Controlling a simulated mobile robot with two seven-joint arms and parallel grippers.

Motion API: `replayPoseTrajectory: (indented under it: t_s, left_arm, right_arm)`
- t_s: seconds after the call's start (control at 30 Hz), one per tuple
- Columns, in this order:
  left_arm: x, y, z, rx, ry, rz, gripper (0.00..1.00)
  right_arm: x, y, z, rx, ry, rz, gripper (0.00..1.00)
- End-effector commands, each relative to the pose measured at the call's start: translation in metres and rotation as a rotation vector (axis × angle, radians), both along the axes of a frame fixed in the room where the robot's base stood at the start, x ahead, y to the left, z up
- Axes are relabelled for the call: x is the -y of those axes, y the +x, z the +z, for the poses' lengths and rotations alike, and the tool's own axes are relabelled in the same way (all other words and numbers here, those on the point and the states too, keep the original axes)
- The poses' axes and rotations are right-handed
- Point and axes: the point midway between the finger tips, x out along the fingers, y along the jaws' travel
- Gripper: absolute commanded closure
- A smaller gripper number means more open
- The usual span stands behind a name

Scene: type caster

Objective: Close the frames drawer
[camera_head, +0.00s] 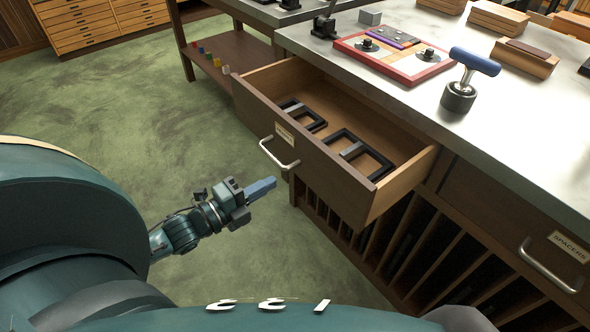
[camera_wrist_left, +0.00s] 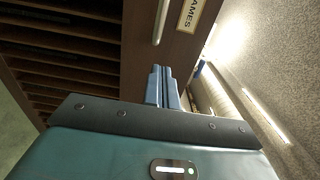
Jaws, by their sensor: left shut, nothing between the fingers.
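The frames drawer (camera_head: 340,184) is pulled well out from under the worktop, with dark rectangular frames lying inside. Its front carries a metal bar handle (camera_head: 279,155) and a label (camera_head: 285,134). In the left wrist view the drawer front (camera_wrist_left: 137,62), the handle (camera_wrist_left: 160,22) and part of the label (camera_wrist_left: 190,14) show at the top. My left gripper (camera_head: 262,188) is shut and empty, in front of the drawer and lower left of the handle, apart from it in the head view. Its fingers (camera_wrist_left: 160,86) point toward the drawer front. My right gripper is not in view.
The worktop (camera_head: 410,97) bears a red-rimmed tray (camera_head: 440,66), a blue-handled tool (camera_head: 461,92) and wooden blocks. A closed spacers drawer (camera_head: 510,228) is at the right. Open slots (camera_head: 425,255) lie below. A low shelf (camera_head: 231,57) stands behind. Green floor (camera_head: 110,105) is free at left.

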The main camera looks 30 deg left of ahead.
Motion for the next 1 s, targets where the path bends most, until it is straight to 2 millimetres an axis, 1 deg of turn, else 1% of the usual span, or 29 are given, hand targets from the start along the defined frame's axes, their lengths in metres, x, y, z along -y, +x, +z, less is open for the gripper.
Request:
replayPoseTrajectory:
  t_s: [0.03, 0.2, 0.4, 0.6, 1.0]
  left_arm:
    - [0.004, 0.011, 0.0, 0.004, 0.001, 0.0, 1.0]
    - [0.016, 0.041, 0.001, 0.003, 0.0, 0.0, 1.0]
    - [0.027, 0.064, 0.0, 0.001, 0.0, 0.001, 1.0]
    - [0.031, 0.074, 0.0, -0.001, -0.001, 0.0, 1.0]
    - [0.031, 0.074, 0.0, -0.001, -0.001, 0.001, 1.0]
  right_arm:
    - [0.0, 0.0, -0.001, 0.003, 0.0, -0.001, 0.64]
    - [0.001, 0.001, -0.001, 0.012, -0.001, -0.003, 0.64]
    - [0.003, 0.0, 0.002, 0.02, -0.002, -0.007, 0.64]
    - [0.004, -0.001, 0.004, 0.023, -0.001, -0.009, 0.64]
    - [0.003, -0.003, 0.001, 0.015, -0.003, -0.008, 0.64]
